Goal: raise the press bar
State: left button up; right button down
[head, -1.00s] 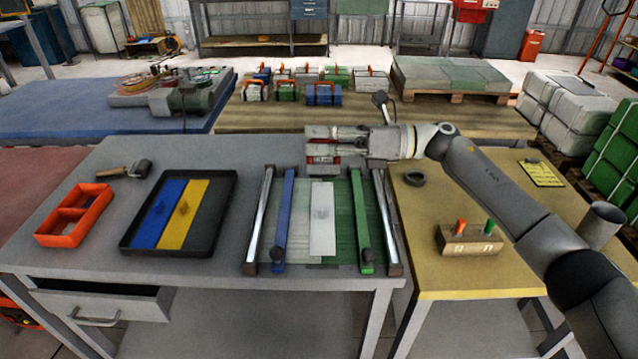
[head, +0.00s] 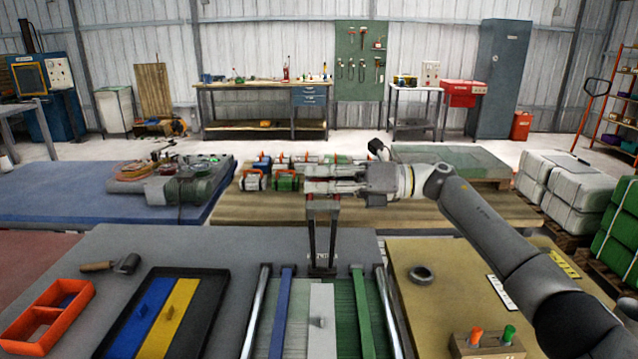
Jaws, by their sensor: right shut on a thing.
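The press (head: 338,309) lies on the grey table, with blue and green side strips and a white strip over green sheeting between two metal rails. At its far end the press bar (head: 322,206), a grey crosspiece, stands clear above the table on two thin upright posts. My right gripper (head: 314,187) comes in from the right and is shut on the bar at the top of these posts. Its fingers partly hide the grip. My left gripper is not in view.
A yellow table on the right holds a dark ring (head: 421,275) and a wooden block (head: 487,345) with two pegs.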

jog(key=c, duration=1.5)
grip_release()
jog(key=d, duration=1.2)
